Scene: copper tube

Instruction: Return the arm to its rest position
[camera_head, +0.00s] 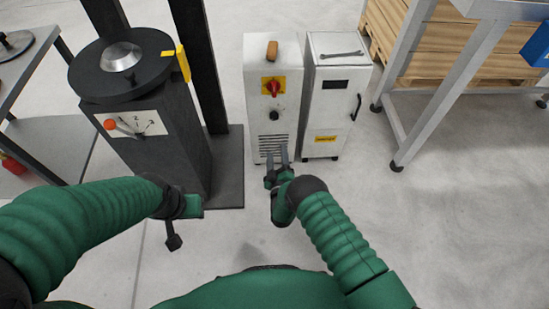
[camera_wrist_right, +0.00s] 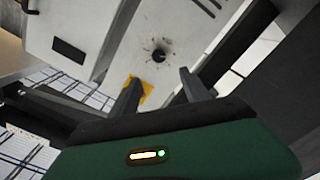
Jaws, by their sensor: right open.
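My right gripper (camera_head: 277,160) is open and empty in the head view, in front of the lower vents of a white cabinet with a red switch (camera_head: 271,95). In the right wrist view its two dark fingers (camera_wrist_right: 160,88) stand apart with nothing between them. My left arm comes in from the left and ends near a dark machine; the left gripper (camera_head: 174,241) shows only as a small dark part, and its jaws cannot be made out. No copper tube can be made out.
A dark machine (camera_head: 185,150) with a round top and dial stands left. A second white cabinet (camera_head: 335,100) with a wrench on top stands right of the first. A metal-legged table (camera_head: 451,90) and a wooden pallet (camera_head: 440,50) are at the right. Floor at lower right is clear.

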